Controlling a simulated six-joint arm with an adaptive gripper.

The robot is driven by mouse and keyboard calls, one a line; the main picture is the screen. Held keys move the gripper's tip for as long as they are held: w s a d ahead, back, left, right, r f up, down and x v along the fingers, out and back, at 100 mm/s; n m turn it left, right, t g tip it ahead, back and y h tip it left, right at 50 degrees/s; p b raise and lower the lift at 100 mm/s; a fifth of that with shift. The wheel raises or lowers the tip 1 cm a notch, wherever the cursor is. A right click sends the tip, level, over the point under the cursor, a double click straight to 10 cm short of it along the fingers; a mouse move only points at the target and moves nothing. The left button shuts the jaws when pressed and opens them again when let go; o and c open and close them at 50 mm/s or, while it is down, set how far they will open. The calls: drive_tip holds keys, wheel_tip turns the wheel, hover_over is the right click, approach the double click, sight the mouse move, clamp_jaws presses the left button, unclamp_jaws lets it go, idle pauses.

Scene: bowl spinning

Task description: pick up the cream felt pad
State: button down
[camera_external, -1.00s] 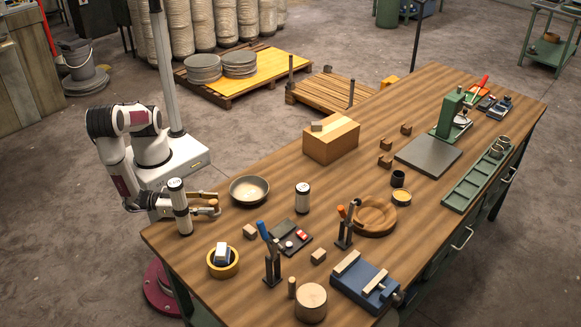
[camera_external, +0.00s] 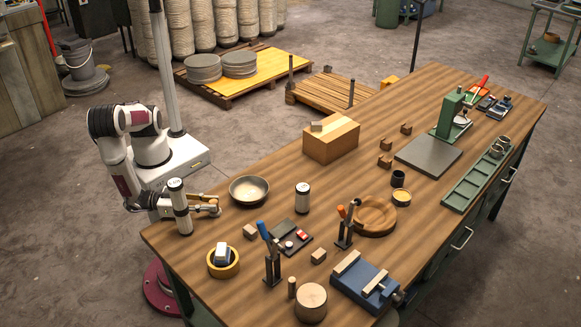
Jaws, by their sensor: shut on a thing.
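My gripper (camera_external: 213,205) is low over the left end of the workbench, left of the metal bowl. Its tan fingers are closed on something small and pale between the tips. This appears to be the cream felt pad, but it is too small and too much covered by the fingers to make out its shape. I cannot tell whether it touches the bench top.
A metal bowl (camera_external: 249,190) stands just right of my gripper. A yellow ring (camera_external: 223,269) with a white-and-blue block in it is in front.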

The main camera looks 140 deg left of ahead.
drive_tip(key=shift+r, duration=0.15)
drive_tip(key=shift+r, duration=4.8)
